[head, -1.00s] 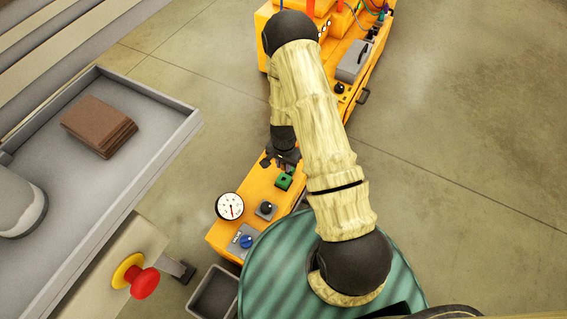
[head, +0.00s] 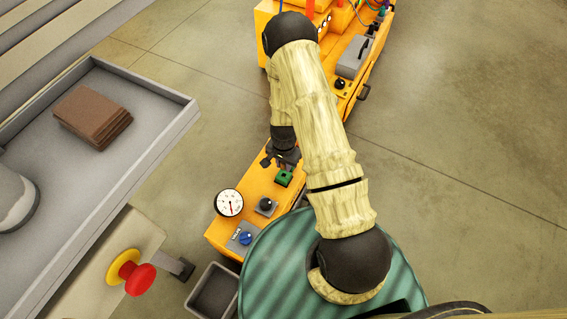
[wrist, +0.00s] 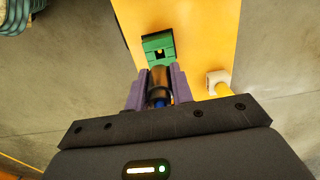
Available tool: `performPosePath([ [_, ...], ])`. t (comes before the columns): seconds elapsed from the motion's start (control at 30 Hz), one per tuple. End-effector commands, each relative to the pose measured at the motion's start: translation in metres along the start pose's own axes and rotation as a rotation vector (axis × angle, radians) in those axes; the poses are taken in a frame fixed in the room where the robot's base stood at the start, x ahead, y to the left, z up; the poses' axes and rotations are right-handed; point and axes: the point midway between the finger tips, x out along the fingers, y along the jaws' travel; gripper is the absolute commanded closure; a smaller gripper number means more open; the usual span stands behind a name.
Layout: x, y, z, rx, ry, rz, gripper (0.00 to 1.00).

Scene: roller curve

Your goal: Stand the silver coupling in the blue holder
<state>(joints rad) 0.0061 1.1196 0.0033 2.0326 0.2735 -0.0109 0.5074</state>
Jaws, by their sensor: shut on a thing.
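My gripper (wrist: 157,91), with purple fingers in the wrist view, is shut on the silver coupling (wrist: 158,78), a dark, shiny cylinder. A bit of blue (wrist: 158,103) shows between the fingers at the coupling's near end. I cannot tell whether this is the blue holder or whether the coupling stands in it. In the head view my gripper (head: 279,159) is low over the orange bench, just beyond a green block. The coupling is hidden there.
The green block (wrist: 157,46), with a hole, sits close to the fingers. A white fitting (wrist: 217,81) is at the right. A gauge (head: 229,203), black knob (head: 266,204) and blue knob (head: 246,238) are on the bench. A grey tray (head: 165,124) stands left.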

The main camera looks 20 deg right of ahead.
Motion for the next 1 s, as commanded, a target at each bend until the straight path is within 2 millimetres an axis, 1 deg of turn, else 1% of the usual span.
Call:
performPosePath([
  [0.17,-0.002,-0.001,-0.001,-0.006,0.000,-0.002,1.00],
  [0.27,-0.010,-0.005,-0.003,-0.045,-0.002,-0.008,1.00],
  [0.37,-0.029,-0.015,-0.009,-0.130,-0.006,-0.020,1.00],
  [0.47,-0.057,-0.025,-0.016,-0.263,-0.008,-0.032,1.00],
  [0.6,-0.105,-0.036,-0.026,-0.486,-0.006,-0.034,1.00],
  [0.7,-0.136,-0.039,-0.032,-0.628,-0.002,-0.024,1.00],
  [0.73,-0.144,-0.039,-0.034,-0.664,-0.001,-0.020,1.00],
  [0.83,-0.162,-0.039,-0.036,-0.748,0.002,-0.008,1.00],
  [0.9,-0.168,-0.038,-0.037,-0.778,0.000,-0.002,1.00],
  [1.0,-0.170,-0.038,-0.037,-0.792,0.000,0.001,1.00],
])
